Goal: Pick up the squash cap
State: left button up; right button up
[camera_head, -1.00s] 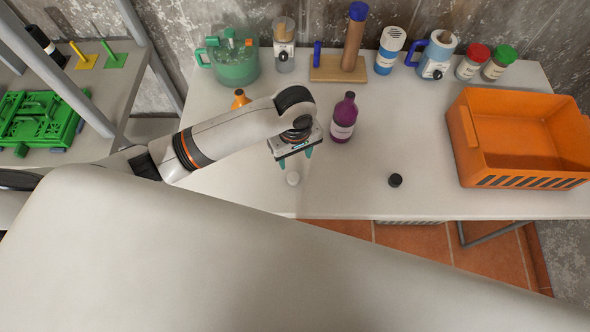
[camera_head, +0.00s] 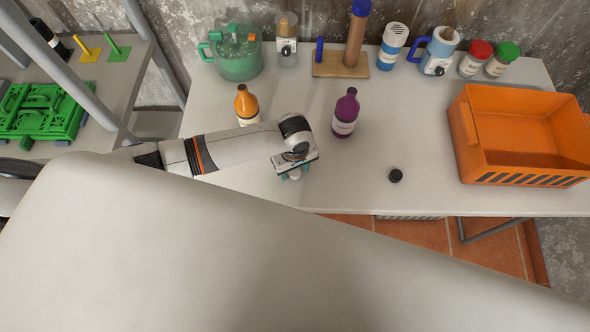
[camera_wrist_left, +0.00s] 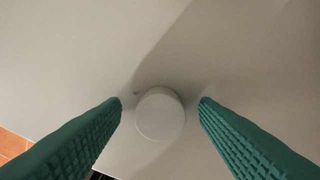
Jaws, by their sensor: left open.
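A round white cap (camera_wrist_left: 160,114) lies on the pale table, seen from above in the left wrist view. My left gripper (camera_head: 291,178) is open above it, and its green fingers (camera_wrist_left: 160,102) stand on either side of the cap with gaps. In the head view the gripper mostly hides this cap. A black cap (camera_head: 395,175) lies apart to the right. A capless-looking purple bottle (camera_head: 346,113) and an orange bottle (camera_head: 246,104) stand upright behind the arm. No label readable here tells which cap is the squash cap. My right gripper is out of view.
An orange crate (camera_head: 520,130) stands at the table's right. A green pot (camera_head: 236,56), a wooden stand (camera_head: 341,68), a blue-handled mug (camera_head: 438,52) and several jars line the back. The table between the black cap and the purple bottle is clear.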

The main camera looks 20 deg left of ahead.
pick_arm(q)
jog(key=c, duration=1)
